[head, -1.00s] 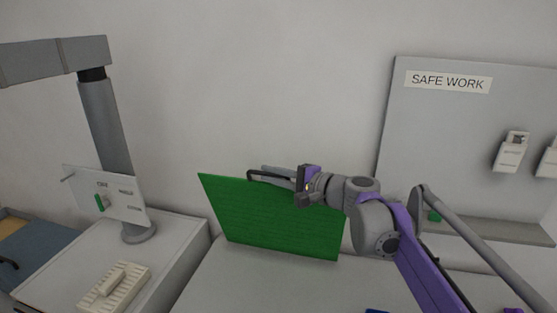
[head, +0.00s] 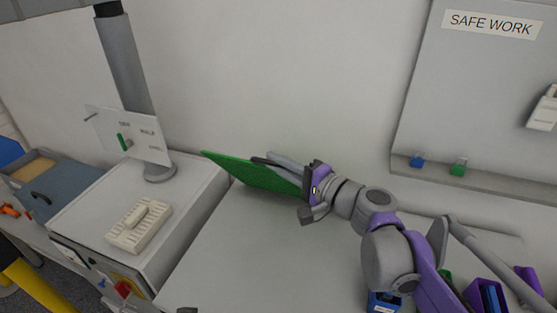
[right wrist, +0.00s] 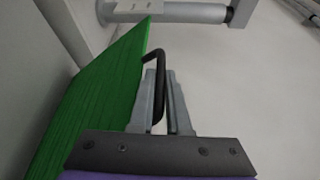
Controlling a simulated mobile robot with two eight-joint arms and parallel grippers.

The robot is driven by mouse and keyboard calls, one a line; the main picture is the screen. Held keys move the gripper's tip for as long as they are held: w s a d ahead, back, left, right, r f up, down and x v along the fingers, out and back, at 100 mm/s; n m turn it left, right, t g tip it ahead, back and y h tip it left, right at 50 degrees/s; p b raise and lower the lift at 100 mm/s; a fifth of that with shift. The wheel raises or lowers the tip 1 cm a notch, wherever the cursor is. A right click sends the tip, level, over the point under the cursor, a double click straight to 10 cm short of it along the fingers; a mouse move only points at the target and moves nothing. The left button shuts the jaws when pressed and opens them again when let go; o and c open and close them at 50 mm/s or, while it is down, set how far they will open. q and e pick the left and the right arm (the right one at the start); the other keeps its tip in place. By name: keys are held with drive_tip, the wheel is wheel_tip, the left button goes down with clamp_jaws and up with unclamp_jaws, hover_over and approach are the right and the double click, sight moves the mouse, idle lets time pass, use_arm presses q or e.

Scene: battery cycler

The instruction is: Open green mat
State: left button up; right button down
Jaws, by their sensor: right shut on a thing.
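The green mat (head: 252,172) is a flat panel tilted back towards the wall, above the grey top of the cabinet. In the right wrist view it is a green sheet (right wrist: 95,105) on the left, with a black bar handle (right wrist: 158,75) on its face. My right gripper (head: 290,170) reaches in from the right, in front of the mat. Its two grey fingers (right wrist: 160,100) are shut on the black handle. The gripper hides the mat's right part in the head view. My left gripper does not show.
A cabinet at the left carries a cream ribbed block (head: 138,226) and a small sign panel (head: 128,134) by a grey post (head: 128,65). Blue (head: 417,161) and green (head: 458,167) padlocks sit on the SAFE WORK board's ledge. The grey top (head: 235,255) in front is largely clear.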

drive_tip(key=c, duration=1.2)
unclamp_jaws()
drive_tip(key=shift+o, duration=0.2)
drive_tip(key=v, duration=1)
drive_tip(key=shift+s+d+b, duration=0.25)
drive_tip(key=shift+d+b, duration=0.05)
drive_tip(key=shift+b, duration=0.05)
